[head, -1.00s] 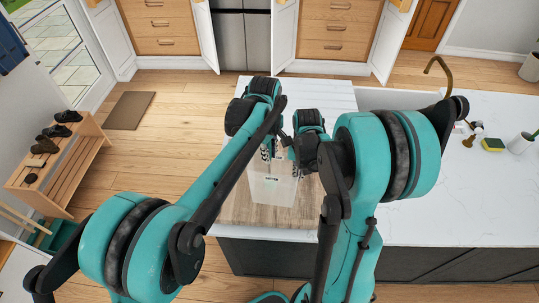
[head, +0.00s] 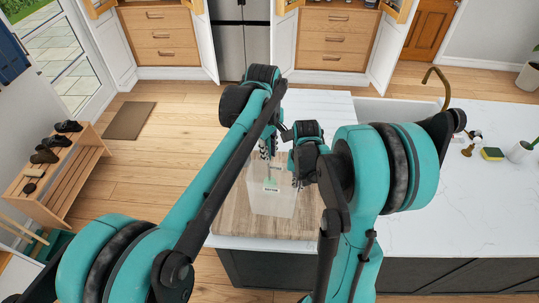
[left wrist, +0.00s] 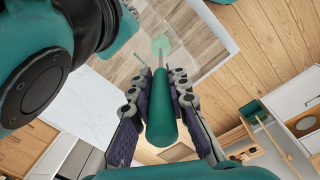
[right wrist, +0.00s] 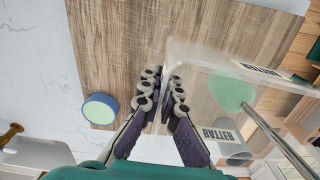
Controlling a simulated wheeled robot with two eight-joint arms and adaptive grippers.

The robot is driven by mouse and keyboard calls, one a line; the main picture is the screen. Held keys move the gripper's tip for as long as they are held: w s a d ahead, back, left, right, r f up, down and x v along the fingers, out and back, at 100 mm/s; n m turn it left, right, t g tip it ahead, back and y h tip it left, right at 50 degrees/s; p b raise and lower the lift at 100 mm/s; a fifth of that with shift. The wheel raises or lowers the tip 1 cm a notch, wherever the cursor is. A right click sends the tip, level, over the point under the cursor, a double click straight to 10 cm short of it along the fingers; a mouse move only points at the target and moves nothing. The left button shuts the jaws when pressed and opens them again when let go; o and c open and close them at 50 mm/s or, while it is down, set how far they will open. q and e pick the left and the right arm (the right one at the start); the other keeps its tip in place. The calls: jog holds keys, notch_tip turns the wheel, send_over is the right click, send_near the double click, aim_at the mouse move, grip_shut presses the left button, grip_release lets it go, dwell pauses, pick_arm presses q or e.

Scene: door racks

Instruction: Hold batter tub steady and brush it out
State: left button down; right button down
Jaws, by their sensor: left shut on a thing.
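The clear batter tub (head: 268,205), with a BATTER label, stands upright on the wooden board (head: 228,212). Its transparent wall (right wrist: 200,62) fills the right of the right wrist view. My left gripper (left wrist: 159,84) is shut on the green handle of the brush (left wrist: 161,110). The brush's thin metal rod leads to a pale green round head (right wrist: 232,92), seen through the tub's clear wall. My right gripper (right wrist: 163,82) has its fingertips close together on either side of the tub's wall. In the head view my arms partly hide both grippers.
A round blue-rimmed green item (right wrist: 100,108) lies near the board's edge.

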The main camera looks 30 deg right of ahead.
pick_arm(q)
jog(key=shift+s+a+r, duration=0.1)
jog(key=shift+a+r, duration=0.05)
jog(key=shift+r, duration=2.2)
jog(key=shift+s+a+r, duration=0.1)
jog(key=shift+a+r, duration=0.05)
jog(key=shift+r, duration=2.15)
jog(key=shift+a+r, duration=0.15)
jog(key=shift+r, duration=2.2)
pick_arm(e)
jog(key=c, duration=1.6)
grip_release()
jog(key=shift+c, duration=0.2)
jog(key=shift+r, duration=0.1)
notch_tip(320, 180, up, 12)
jog(key=shift+f, duration=0.1)
